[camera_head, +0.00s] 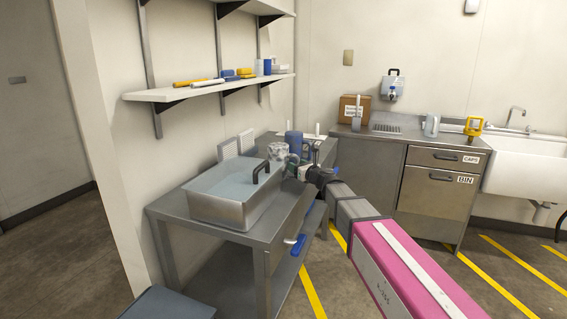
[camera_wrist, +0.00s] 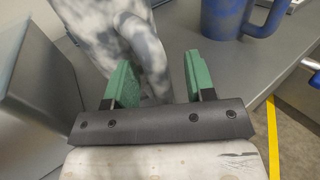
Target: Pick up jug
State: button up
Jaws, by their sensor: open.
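A grey-and-white mottled jug-like vessel (camera_head: 278,151) stands on the steel table, beside the metal bin. In the wrist view the mottled vessel (camera_wrist: 95,30) fills the upper left, and a curved part like a handle reaches down between my green fingers. My gripper (camera_head: 295,167) is open at the vessel's near right side; its fingers also show in the wrist view (camera_wrist: 158,82). I cannot tell whether they touch it. A blue mug-shaped jug (camera_head: 293,143) with a side handle stands just behind; it also shows in the wrist view (camera_wrist: 222,18), apart from my fingers.
A lidded steel bin (camera_head: 222,209) with a black handle takes up the left of the steel table (camera_head: 265,241). A wall shelf (camera_head: 200,90) hangs above. A pale blue jug (camera_head: 432,125) and a brown box (camera_head: 354,108) stand on the far counter. Striped floor lies at right.

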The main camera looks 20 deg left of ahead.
grip_shut()
